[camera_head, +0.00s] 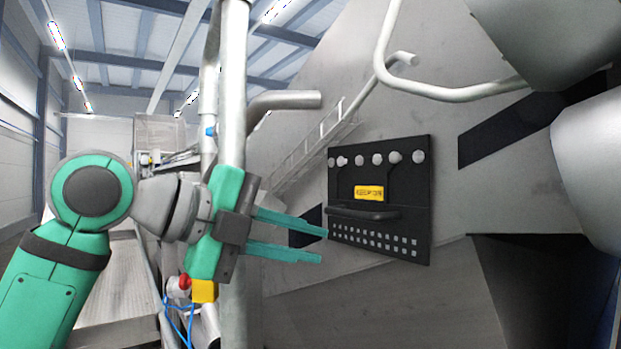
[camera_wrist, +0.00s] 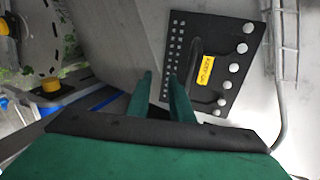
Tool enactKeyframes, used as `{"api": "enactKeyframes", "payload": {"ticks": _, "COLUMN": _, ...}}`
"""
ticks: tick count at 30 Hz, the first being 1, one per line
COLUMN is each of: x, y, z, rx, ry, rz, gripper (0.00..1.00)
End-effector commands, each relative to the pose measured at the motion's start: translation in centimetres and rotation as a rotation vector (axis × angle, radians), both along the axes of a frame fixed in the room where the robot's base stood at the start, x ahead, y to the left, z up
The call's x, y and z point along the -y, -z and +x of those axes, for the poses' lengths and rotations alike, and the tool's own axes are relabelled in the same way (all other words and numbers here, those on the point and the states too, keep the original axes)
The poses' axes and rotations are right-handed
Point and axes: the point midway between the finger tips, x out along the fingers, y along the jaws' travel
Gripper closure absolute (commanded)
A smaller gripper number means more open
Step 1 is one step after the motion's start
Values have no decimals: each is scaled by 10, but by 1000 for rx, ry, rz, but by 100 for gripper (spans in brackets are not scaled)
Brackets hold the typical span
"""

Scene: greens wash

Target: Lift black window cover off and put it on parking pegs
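The black window cover (camera_head: 412,222) is a flat panel on the grey sloped wall, with a row of round pale knobs along its top, a yellow label, a dark bar handle (camera_head: 365,213) and rows of small light squares below. It also shows, turned, in the wrist view (camera_wrist: 228,30). My gripper (camera_head: 324,246) is open, its two green fingers pointing right toward the handle side of the cover. In the wrist view my gripper (camera_wrist: 161,80) shows empty space between the fingers. I cannot tell whether a fingertip touches the cover. I cannot make out the parking pegs for certain.
A vertical metal pipe (camera_head: 232,90) stands by my gripper, with a bent stub (camera_head: 285,100) above. A curved pale rail (camera_head: 455,94) runs above the cover. A dark opening (camera_head: 530,280) lies lower right. A ladder-like rack (camera_head: 318,140) leans on the wall left of the cover.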

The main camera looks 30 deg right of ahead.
Motion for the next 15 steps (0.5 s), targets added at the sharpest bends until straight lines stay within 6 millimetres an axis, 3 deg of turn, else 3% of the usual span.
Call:
{"api": "enactKeyframes", "payload": {"ticks": 6, "x": 3, "y": -47, "z": -8, "rx": 70, "ry": -195, "rz": 171, "gripper": 80}}
{"api": "enactKeyframes", "payload": {"ticks": 15, "x": 2, "y": -85, "z": -16, "rx": 119, "ry": -381, "rz": 276, "gripper": 80}}
